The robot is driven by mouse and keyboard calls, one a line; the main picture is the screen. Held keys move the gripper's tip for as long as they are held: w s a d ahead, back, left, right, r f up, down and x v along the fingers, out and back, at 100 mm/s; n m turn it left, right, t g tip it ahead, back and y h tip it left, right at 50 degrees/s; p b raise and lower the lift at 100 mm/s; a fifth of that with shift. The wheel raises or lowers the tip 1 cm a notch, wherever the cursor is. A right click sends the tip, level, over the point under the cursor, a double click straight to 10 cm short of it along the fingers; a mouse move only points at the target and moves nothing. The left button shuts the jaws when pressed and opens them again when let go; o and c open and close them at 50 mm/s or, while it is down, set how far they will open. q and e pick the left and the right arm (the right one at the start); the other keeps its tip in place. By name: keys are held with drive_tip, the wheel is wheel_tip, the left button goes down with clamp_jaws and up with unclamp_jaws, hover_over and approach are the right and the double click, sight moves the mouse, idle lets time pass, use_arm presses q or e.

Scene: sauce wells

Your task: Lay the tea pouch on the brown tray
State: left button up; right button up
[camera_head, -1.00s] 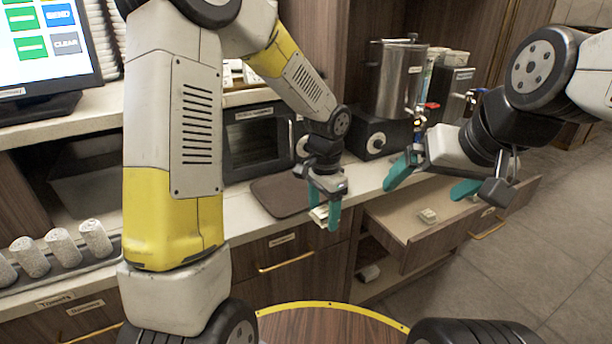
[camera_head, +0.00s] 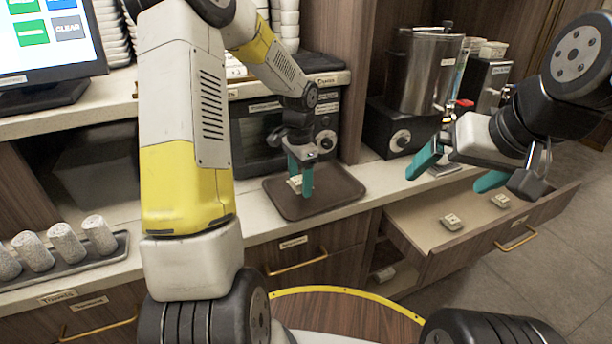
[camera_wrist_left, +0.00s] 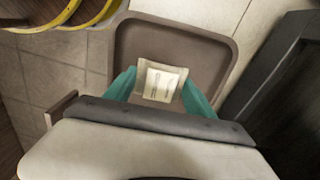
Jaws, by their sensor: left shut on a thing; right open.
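The tea pouch (camera_wrist_left: 160,82) is a small cream packet with a paler label. My left gripper (camera_head: 300,184) is shut on it, with one teal finger on each side of the pouch in the left wrist view. The pouch also shows between the fingers in the head view (camera_head: 294,185). The brown tray (camera_head: 337,190) lies on the counter under the gripper, and it fills the background behind the pouch in the wrist view (camera_wrist_left: 208,45). I cannot tell whether the pouch touches the tray. My right gripper (camera_head: 459,170) is open and empty, above the open drawer.
An open drawer (camera_head: 428,229) at the right holds small pale packets (camera_head: 452,222). A black oven-like machine (camera_head: 252,135) stands behind the tray, with a steel urn (camera_head: 418,72) to its right. Rolled towels (camera_head: 66,243) lie at the left.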

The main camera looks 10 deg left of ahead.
sight(295, 189)
use_arm(q)
drive_tip(key=shift+w+a+f, duration=0.1)
drive_tip(key=shift+w+a, duration=0.3)
drive_tip(key=shift+a, duration=0.35)
drive_tip(key=shift+f, duration=1.75)
drive_tip(key=shift+f, duration=0.1)
drive_tip(key=o, duration=1.4)
